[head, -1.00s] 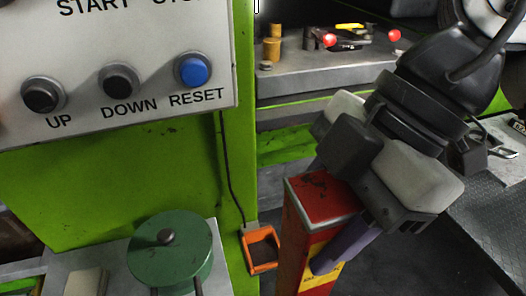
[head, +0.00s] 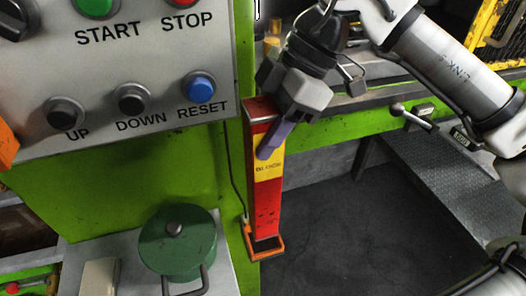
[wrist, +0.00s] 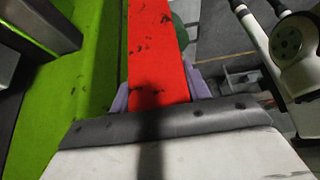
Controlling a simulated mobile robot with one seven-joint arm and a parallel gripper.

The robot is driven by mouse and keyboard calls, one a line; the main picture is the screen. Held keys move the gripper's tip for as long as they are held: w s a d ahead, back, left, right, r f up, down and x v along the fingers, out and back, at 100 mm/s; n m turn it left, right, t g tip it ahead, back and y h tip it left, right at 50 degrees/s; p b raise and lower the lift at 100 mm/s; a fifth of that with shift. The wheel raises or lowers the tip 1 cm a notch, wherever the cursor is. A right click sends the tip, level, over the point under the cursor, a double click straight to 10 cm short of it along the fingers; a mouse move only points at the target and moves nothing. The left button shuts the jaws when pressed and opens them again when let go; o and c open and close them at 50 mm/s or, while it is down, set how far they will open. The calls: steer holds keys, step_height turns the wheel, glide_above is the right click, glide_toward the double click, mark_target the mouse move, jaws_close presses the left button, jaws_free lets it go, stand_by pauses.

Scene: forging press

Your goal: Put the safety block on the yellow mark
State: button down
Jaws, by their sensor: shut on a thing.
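The safety block (head: 267,205) is a tall red post with a yellow band lettered "BLOCK". It stands about upright in the head view, beside the green press frame. My gripper (head: 272,140) is shut on its upper part, with a purple finger on the near side. In the wrist view the red block (wrist: 158,50) runs between both purple fingers of my gripper (wrist: 160,92). The block's lower end is at an orange holder (head: 266,254) low on the frame; I cannot tell whether it is inside or just above it. No yellow floor or table mark is clearly visible.
A control panel (head: 150,70) with START, STOP, UP, DOWN and RESET buttons is at left. A green round lidded thing (head: 177,243) stands on a grey ledge below. A treadplate step (head: 445,185) is at right. The dark floor (head: 340,225) between is clear.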

mark_target(249, 180)
steer(key=shift+f+p, duration=1)
steer(key=shift+f, duration=2.05)
steer(key=shift+w, duration=0.1)
steer(key=shift+f, duration=0.2)
steer(key=shift+f, duration=0.25)
steer(key=c, duration=0.7)
jaws_free()
steer(key=shift+r+p, duration=0.2)
steer(key=shift+p, duration=0.35)
